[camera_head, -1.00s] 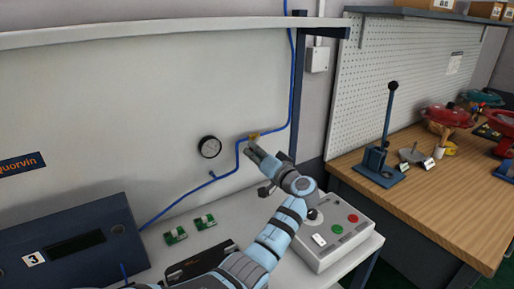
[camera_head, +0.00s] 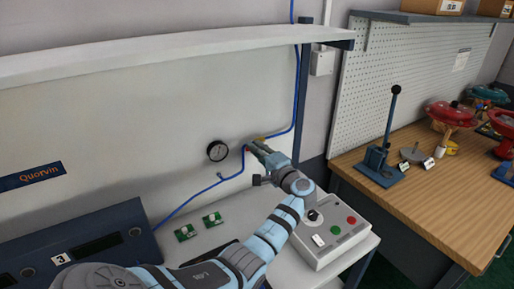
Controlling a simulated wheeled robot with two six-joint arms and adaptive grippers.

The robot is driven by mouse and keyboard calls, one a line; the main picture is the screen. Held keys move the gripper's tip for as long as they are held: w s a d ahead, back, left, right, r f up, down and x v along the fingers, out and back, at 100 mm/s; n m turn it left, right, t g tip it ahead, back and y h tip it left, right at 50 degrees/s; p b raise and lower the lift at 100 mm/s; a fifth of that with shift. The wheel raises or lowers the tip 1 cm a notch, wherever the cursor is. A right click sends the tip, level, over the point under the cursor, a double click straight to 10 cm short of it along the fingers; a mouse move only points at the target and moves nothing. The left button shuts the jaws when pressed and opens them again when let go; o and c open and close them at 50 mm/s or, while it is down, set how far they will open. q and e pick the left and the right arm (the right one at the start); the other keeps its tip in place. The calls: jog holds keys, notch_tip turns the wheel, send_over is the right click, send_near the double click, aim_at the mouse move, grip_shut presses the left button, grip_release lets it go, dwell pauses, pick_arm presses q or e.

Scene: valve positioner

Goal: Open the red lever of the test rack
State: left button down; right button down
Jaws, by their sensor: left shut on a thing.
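The test rack is a pale back panel (camera_head: 130,140) with a blue air line (camera_head: 297,90) running down and to the left across it. A brass fitting (camera_head: 260,138) sits on the line, with a small bit of the red lever (camera_head: 248,148) showing at its left. My left gripper (camera_head: 256,148) is at the fitting, shut on the red lever; its fingers hide most of the lever. A round black gauge (camera_head: 217,151) is on the panel just left of the gripper. My right gripper is not in view.
Two small green boards (camera_head: 212,219) lie on the bench. A blue unit (camera_head: 85,245) is at the lower left. A shelf (camera_head: 160,55) runs above. A wooden bench (camera_head: 440,200) is at the right.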

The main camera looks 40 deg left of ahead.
pick_arm(q)
jog(key=shift+r+m, duration=0.1)
jog(key=shift+m, duration=0.3)
jog(key=c, duration=1.6)
grip_release()
jog(key=v, duration=1.2)
